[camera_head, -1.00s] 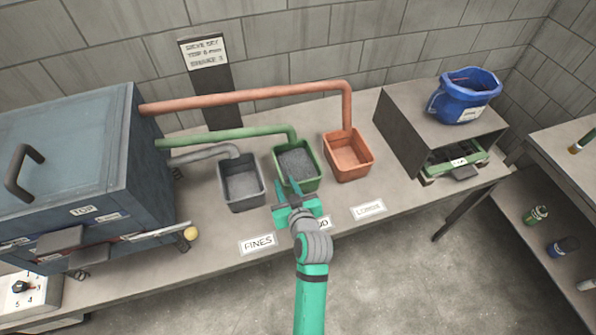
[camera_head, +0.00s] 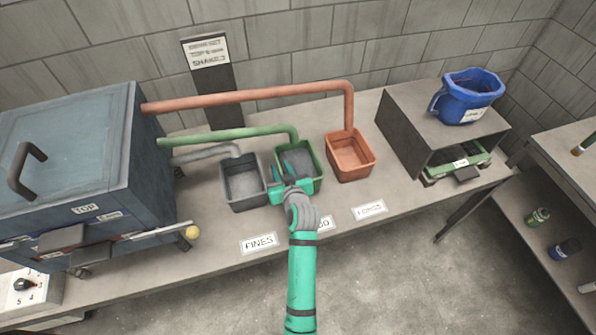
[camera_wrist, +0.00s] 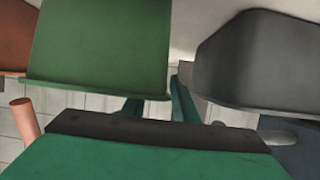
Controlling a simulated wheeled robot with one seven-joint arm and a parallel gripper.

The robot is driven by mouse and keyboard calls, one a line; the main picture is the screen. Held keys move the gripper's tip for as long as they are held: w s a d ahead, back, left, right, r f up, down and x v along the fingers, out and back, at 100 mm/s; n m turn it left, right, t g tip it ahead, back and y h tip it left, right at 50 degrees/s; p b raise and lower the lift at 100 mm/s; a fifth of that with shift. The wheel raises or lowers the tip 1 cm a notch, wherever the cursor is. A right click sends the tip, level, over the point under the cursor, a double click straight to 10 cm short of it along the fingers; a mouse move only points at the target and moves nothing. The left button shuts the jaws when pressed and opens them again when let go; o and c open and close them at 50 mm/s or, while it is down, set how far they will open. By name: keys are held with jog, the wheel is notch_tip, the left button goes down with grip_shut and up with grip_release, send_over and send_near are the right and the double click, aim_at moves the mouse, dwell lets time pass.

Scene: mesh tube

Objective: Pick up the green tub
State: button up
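The green tub (camera_head: 312,183) stands on the bench between the grey tub (camera_head: 246,202) and the orange tub, with dark grey grains in it. My gripper (camera_head: 284,167) is at its near left corner. In the wrist view, my fingers (camera_wrist: 160,106) are apart. One goes behind the rim of the green tub (camera_wrist: 100,50); the other is in the gap beside the grey tub (camera_wrist: 255,60). The gripper looks open around the tub's left wall; whether it touches the wall cannot be told. The fingertips are partly hidden.
A green pipe (camera_head: 230,135) ends over the back of the green tub. The orange tub (camera_head: 350,169) is close on the right, under an orange pipe (camera_head: 250,96). A blue bucket (camera_head: 468,98) stands on a box at right. The blue-grey machine (camera_head: 70,150) is at left.

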jog(key=shift+w+a+f, duration=0.15)
jog(key=shift+w+f, duration=0.05)
jog(key=shift+w, duration=0.25)
grip_shut()
jog(key=shift+f, duration=0.1)
dwell(1.0)
